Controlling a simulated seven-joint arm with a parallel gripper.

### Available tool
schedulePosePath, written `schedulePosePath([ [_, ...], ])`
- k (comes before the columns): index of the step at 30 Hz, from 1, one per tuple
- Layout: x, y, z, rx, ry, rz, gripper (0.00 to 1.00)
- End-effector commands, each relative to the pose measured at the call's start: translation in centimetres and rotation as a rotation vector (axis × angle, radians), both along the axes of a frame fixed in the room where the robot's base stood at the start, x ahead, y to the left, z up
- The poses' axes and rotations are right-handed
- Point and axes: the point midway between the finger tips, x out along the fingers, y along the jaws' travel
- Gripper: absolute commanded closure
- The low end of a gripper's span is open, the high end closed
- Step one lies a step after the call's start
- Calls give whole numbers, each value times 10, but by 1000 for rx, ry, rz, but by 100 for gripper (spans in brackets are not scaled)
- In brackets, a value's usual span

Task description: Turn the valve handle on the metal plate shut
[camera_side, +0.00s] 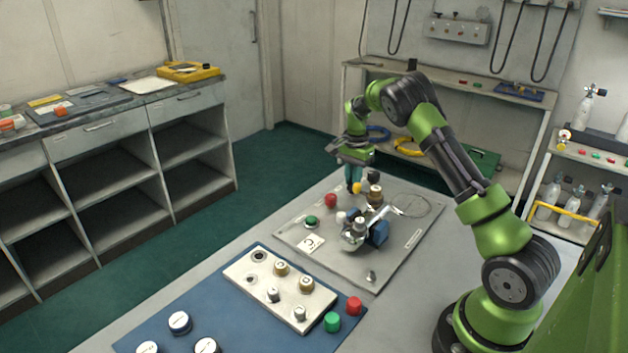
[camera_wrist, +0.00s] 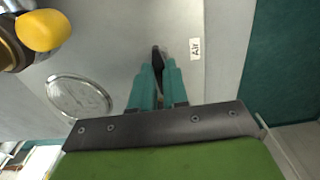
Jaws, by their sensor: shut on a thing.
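The metal plate (camera_side: 400,245) lies on the table in the side view. It fills much of the wrist view (camera_wrist: 110,45). My gripper (camera_side: 355,186) points down over the plate's far part. In the wrist view my gripper's two teal fingers (camera_wrist: 157,70) are close together, shut on the dark valve handle (camera_wrist: 157,54) beside the "Air" label. In the side view I cannot make the handle out clearly behind the fingers.
A yellow knob (camera_wrist: 42,30) on a brass fitting is left of the fingers in the wrist view. A red knob (camera_side: 330,200), a green knob (camera_side: 311,220) and a blue block (camera_side: 378,232) with metal fittings are on the plate. A pale panel (camera_side: 245,277) lies in front.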

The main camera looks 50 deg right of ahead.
Motion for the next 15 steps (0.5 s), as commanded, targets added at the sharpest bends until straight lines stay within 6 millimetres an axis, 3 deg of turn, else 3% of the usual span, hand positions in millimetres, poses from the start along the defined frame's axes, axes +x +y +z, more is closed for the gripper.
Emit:
schedulePosePath([
  [3,0,0,2,2,-2,-3,100],
  [4,0,0,2,2,-2,-3,84],
  [9,0,0,1,1,-1,-2,60],
  [15,0,0,0,1,-1,0,60],
])
